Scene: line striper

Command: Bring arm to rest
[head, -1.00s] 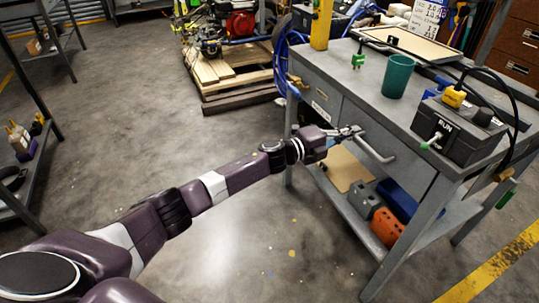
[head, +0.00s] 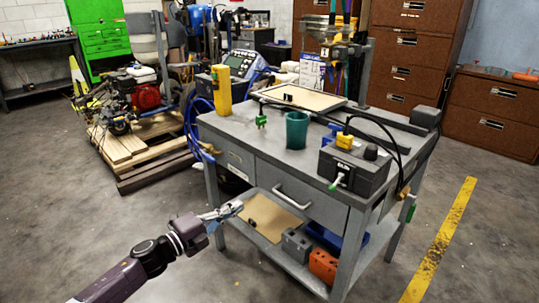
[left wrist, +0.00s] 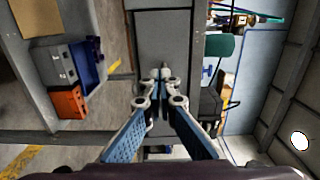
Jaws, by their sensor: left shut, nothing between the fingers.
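My left arm comes in from the lower left in the head view, and its gripper (head: 222,214) is beside the left front of the grey workbench (head: 225,125), apart from the drawer handle (head: 292,197). The gripper is shut and empty. In the left wrist view its fingers (left wrist: 160,80) meet at the tips, with the bench front behind them. My right arm and gripper are not in view.
On the bench stand a green cup (head: 297,130) and a grey control box (head: 352,170). The lower shelf holds an orange block (head: 323,266) and grey blocks (head: 296,243). A pallet with an engine machine (head: 140,95) stands behind left. Floor at left is clear.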

